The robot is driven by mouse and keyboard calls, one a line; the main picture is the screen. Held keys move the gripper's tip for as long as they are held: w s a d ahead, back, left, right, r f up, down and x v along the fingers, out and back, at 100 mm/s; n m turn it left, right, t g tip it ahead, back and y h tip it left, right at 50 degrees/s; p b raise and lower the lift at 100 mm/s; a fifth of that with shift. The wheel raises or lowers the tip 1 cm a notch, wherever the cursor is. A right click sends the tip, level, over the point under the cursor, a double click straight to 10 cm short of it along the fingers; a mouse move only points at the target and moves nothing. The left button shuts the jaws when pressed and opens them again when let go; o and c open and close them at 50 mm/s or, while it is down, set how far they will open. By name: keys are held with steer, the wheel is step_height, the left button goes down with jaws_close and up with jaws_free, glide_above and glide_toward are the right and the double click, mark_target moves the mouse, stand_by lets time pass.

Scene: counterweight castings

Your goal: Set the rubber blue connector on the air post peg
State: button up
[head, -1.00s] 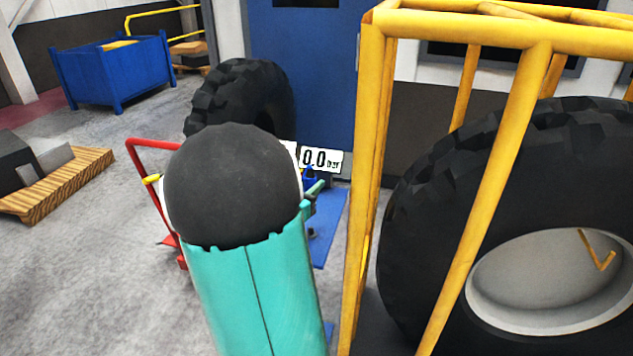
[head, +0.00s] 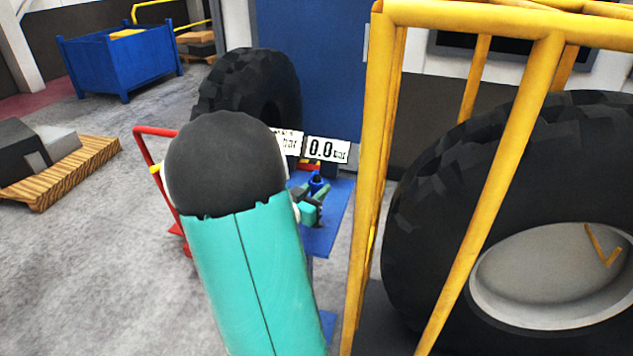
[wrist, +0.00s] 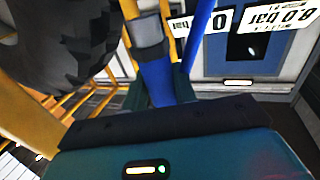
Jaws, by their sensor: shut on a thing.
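The blue connector (wrist: 157,82) is between the dark fingers of my gripper (wrist: 160,92) in the wrist view. A grey band (wrist: 148,38) shows at its far end. In the head view the connector (head: 317,184) is a small blue piece at the tip of my gripper (head: 311,200), raised above the floor. My gripper is shut on it. I cannot make out the air post peg; my teal arm and its black joint cover much of that area.
White pressure signs (head: 328,150), one reading 0.0 bar, stand behind the gripper. A blue plate (head: 338,215) lies below. A yellow cage (head: 378,150) with a big tyre (head: 425,200) is close on the right. A red frame (head: 145,155) and another tyre (head: 265,85) are left.

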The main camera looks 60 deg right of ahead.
steer(key=shift+f, duration=0.8)
steer(key=shift+f, duration=0.55)
stand_by(1.5)
steer(key=shift+r, duration=0.3)
steer(key=shift+f, duration=0.35)
stand_by(1.8)
steer(key=shift+r, duration=0.35)
steer(key=shift+f, duration=0.5)
stand_by(1.4)
steer(key=shift+r, duration=0.2)
steer(key=shift+r, duration=0.3)
